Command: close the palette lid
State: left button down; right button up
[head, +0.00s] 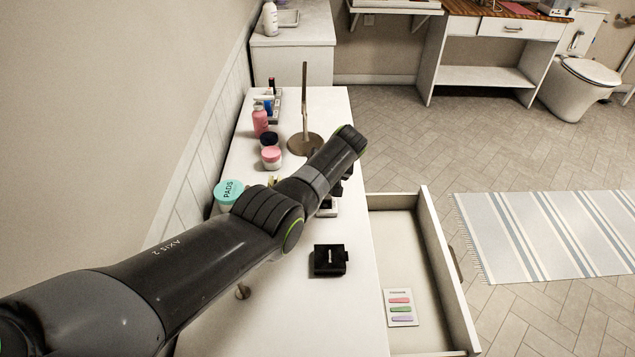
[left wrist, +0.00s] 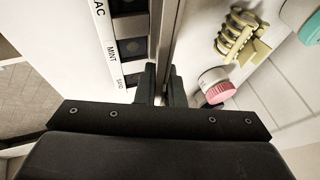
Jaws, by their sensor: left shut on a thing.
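The palette (left wrist: 106,25) shows in the left wrist view as a pale tray with dark square wells and labels such as "MINT". Its lid (left wrist: 171,35) is raised and seen nearly edge-on along the side of the wells. My left gripper (left wrist: 160,88) is shut on the lid's edge. In the head view a small part of the palette (head: 328,210) shows beneath my left arm, which hides the rest of it and the fingers. My right gripper is in neither view.
A yellow hair clip (left wrist: 238,38) and a pink-lidded jar (left wrist: 215,84) lie close beside the lid. A black case (head: 329,260) sits nearer on the white table (head: 290,315). An open drawer (head: 385,260) holds a card of clips. A stand (head: 304,145) rises farther back.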

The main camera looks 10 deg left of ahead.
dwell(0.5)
pick_arm(q)
jog(key=c, duration=1.6)
grip_release()
jog(key=shift+c, duration=0.2)
jog(key=shift+d, duration=0.1)
jog(key=shift+s+d+r+p, duration=0.2)
jog(key=shift+r+p, duration=0.1)
jog(key=shift+r, duration=0.25)
jog(key=p+v, duration=0.1)
jog(key=v, duration=0.4)
jog(key=shift+p, duration=0.35)
jog(key=v, duration=1.1)
jog(key=shift+d, duration=0.25)
jog(key=shift+o, duration=0.3)
